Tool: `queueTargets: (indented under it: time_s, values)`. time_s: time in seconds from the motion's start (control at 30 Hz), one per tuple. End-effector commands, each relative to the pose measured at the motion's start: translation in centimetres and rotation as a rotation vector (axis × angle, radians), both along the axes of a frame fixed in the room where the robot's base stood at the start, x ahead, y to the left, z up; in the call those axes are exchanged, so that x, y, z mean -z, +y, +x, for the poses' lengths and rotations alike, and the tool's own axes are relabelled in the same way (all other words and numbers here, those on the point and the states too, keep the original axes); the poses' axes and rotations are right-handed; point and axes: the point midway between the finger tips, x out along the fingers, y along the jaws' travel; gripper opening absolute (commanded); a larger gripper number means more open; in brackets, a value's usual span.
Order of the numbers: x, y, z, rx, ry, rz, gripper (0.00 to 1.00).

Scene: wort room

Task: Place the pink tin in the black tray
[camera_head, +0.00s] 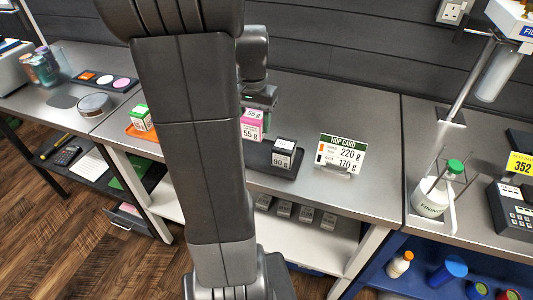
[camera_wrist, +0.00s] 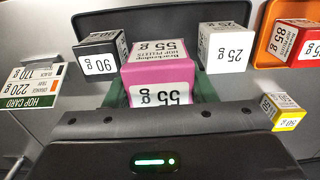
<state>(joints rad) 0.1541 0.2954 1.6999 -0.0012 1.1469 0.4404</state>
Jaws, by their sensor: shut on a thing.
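The pink tin (camera_wrist: 158,72), labelled 55 g with a white top label, sits between the fingers of my gripper (camera_wrist: 160,88) in the wrist view. My gripper is shut on it. In the head view the pink tin (camera_head: 251,131) hangs below my gripper (camera_head: 262,98), by the black tray (camera_head: 258,161). The black tray (camera_wrist: 150,18) also shows behind the tin in the wrist view. A black 90 g tin (camera_head: 284,150) stands at the tray's right part in the head view. Whether the pink tin touches the tray is hidden.
A white 25 g tin (camera_wrist: 225,48) stands close beside the pink tin. An orange tray (camera_wrist: 272,42) holds a red 85 g tin (camera_wrist: 294,40). A yellow tin (camera_wrist: 284,111) is nearby. The hop card (camera_head: 342,154) stands right of the black tray.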

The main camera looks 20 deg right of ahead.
Motion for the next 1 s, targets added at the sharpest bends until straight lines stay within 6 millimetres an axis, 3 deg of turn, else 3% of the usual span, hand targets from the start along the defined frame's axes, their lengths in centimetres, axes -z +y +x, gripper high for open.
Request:
queueTargets:
  time_s: [0.1, 0.5, 0.93, 0.97, 1.0]
  values:
    - [2.4, 0.0, -0.1, 0.000, 0.004, 0.001, 0.25]
    - [7.2, 0.0, 0.0, 0.000, 0.003, 0.001, 0.25]
    - [8.1, 0.0, 0.0, 0.000, 0.000, 0.000, 0.25]
    - [8.1, 0.0, 0.0, 0.000, 0.000, 0.000, 0.53]
    - [8.0, 0.0, 0.0, 0.000, 0.000, 0.000, 0.60]
